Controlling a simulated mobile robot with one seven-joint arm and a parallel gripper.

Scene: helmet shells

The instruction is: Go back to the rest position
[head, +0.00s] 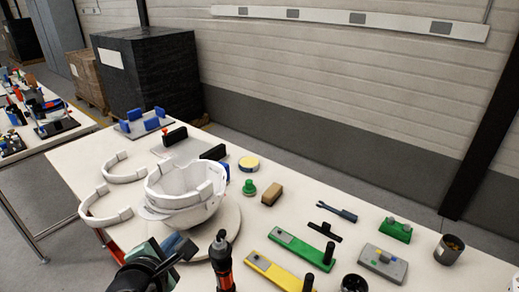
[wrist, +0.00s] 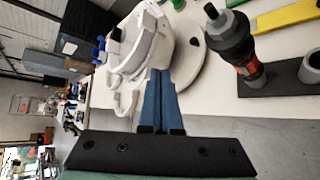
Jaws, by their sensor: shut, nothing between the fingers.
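My gripper (head: 178,243) shows at the bottom of the head view, at the front edge of the table. In the wrist view its two blue fingers (wrist: 160,74) lie together, shut with nothing between them. A white helmet shell (head: 186,190) sits open side up on a round pale turntable (head: 228,232) just beyond the gripper. The shell also shows in the wrist view (wrist: 145,45), past the fingertips. I cannot tell from these views how much space lies between the fingertips and the shell.
A dark and orange power tool (head: 222,262) stands upright right of my gripper. Two white curved bands (head: 105,205) lie left of the shell. Green (head: 300,250) and yellow (head: 272,268) fixtures, a grey block (head: 383,262) and a dark cup (head: 449,248) occupy the right side.

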